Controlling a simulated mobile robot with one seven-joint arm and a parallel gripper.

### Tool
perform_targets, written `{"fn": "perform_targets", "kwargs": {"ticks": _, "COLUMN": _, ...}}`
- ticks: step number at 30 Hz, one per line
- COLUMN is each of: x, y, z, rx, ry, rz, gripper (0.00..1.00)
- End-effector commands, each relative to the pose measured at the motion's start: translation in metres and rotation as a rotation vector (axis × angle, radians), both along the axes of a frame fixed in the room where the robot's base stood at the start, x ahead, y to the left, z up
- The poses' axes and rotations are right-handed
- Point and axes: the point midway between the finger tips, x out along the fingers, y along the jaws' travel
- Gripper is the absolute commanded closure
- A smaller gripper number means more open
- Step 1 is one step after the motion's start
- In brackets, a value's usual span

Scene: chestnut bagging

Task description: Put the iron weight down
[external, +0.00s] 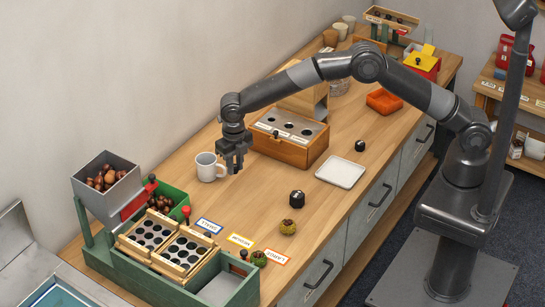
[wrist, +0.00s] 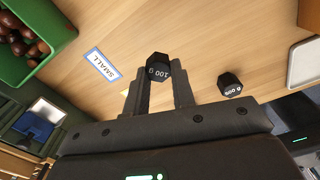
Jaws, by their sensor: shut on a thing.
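My gripper (external: 235,166) is shut on a small black iron weight (wrist: 158,67) marked 100 g, held between its fingertips in the wrist view. In the external view the gripper points down over the table just right of the white mug, and the held weight cannot be made out. A larger black weight (external: 296,199) stands on the bare table to the right of the gripper; it also shows in the wrist view (wrist: 229,85), apparently marked 500 g. Another black weight (external: 360,145) stands farther back, beyond the white tray (external: 341,185).
A white mug (external: 207,168) stands close beside my gripper. A wooden box with dark holes (external: 278,149) is behind it. The green sorting rig (external: 245,291) and the SMALL label (external: 209,225) lie in front. The table between mug and larger weight is clear.

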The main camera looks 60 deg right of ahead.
Motion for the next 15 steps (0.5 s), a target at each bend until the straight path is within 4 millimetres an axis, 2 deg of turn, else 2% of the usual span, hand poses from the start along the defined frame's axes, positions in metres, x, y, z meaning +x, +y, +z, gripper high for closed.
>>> {"fn": "perform_targets", "kwargs": {"ticks": 10, "x": -0.010, "y": 0.070, "z": -0.046, "rx": 0.000, "ry": 0.000, "rz": 0.004, "gripper": 1.00}}
{"fn": "perform_targets", "kwargs": {"ticks": 15, "x": -0.013, "y": 0.099, "z": -0.063, "rx": 0.001, "ry": 0.000, "rz": 0.002, "gripper": 1.00}}
